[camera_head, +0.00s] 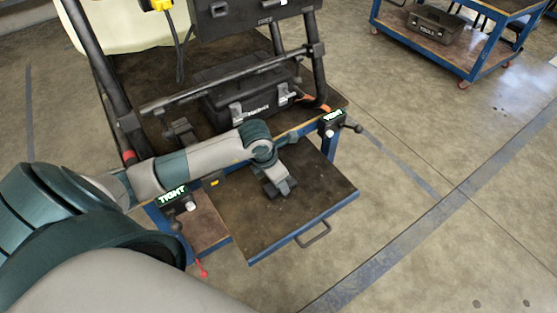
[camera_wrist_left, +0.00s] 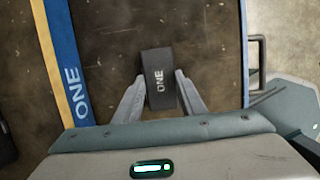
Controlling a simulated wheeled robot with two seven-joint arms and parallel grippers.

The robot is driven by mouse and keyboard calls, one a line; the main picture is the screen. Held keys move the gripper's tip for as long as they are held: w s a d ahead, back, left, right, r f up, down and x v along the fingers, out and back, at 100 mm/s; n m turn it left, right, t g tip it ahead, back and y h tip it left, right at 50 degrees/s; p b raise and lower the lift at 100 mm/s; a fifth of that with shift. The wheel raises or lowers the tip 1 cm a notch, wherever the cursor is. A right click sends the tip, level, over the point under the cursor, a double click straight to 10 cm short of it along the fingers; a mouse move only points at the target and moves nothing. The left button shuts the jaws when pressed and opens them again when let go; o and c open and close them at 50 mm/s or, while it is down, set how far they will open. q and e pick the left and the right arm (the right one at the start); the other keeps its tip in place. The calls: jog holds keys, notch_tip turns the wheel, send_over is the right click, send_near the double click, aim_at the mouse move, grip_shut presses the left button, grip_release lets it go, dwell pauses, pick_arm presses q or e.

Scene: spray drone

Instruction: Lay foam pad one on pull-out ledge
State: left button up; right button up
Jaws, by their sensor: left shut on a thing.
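The foam pad one is a small dark block with "ONE" in white, seen in the left wrist view (camera_wrist_left: 158,68). My left gripper (camera_wrist_left: 160,77) has its fingers on both sides of it and is shut on it. In the head view the left gripper (camera_head: 281,188) points down over the pull-out ledge (camera_head: 265,226), a brown board with blue edges. The ledge also fills the background of the left wrist view (camera_wrist_left: 212,45), beside a blue strip marked "ONE" (camera_wrist_left: 74,85). I cannot tell whether the pad touches the ledge. My right gripper is not in view.
A handle (camera_head: 314,235) sticks out from the ledge's front. Two "TIGHT" clamps (camera_head: 172,195) (camera_head: 333,118) flank the ledge. A toolbox (camera_head: 250,102) and black frame bars stand behind. The ledge around the pad is bare. A blue cart (camera_head: 440,45) stands far right.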

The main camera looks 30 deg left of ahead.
aim_at(271, 189)
pick_arm(q)
jog(key=o, duration=1)
jog(key=shift+c, duration=0.2)
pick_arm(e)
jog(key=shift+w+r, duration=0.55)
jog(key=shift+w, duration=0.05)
pick_arm(q)
jog(key=shift+r, duration=0.1)
jog(key=v, duration=1.2)
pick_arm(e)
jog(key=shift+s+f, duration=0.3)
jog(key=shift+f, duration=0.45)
